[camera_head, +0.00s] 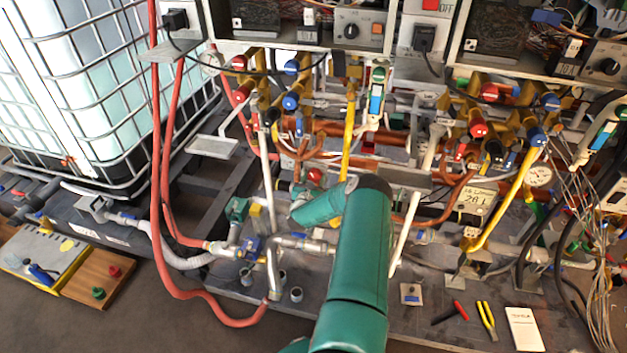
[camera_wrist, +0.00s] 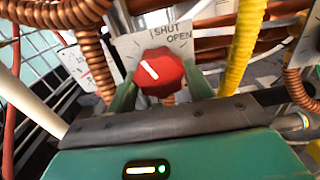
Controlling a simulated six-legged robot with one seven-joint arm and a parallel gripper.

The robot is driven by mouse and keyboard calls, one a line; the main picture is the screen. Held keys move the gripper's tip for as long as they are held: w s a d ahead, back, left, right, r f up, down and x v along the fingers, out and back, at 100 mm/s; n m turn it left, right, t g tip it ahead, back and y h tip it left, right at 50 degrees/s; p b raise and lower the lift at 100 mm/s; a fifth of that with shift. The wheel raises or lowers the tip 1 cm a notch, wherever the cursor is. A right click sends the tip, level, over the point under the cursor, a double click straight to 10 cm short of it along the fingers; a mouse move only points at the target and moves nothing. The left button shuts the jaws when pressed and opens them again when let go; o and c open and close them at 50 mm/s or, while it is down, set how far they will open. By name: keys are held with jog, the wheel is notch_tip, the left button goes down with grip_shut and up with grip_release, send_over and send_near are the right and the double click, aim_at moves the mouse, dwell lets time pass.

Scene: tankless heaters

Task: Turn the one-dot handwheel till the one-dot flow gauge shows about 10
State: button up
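A red handwheel (camera_wrist: 161,72) with a white pointer line is in the middle of the wrist view, in front of a pale plate (camera_wrist: 190,38) marked SHUT and OPEN. Its pointer leans to the upper left, away from both words. It also shows in the head view (camera_head: 316,177), just above my green wrist. My gripper (camera_wrist: 161,82) has one green finger on each side of the handwheel, and both seem to touch its rim. In the head view my arm hides the fingers. I cannot make out dot marks on the wheel, or identify the one-dot gauge or its reading.
A round white dial (camera_head: 540,176) is at the right, too small to read. Copper coils (camera_wrist: 85,12) and a yellow pipe (camera_wrist: 240,45) pass close to my gripper. Red hoses (camera_head: 160,200) hang at the left.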

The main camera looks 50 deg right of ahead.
jog(key=shift+c, duration=1.3)
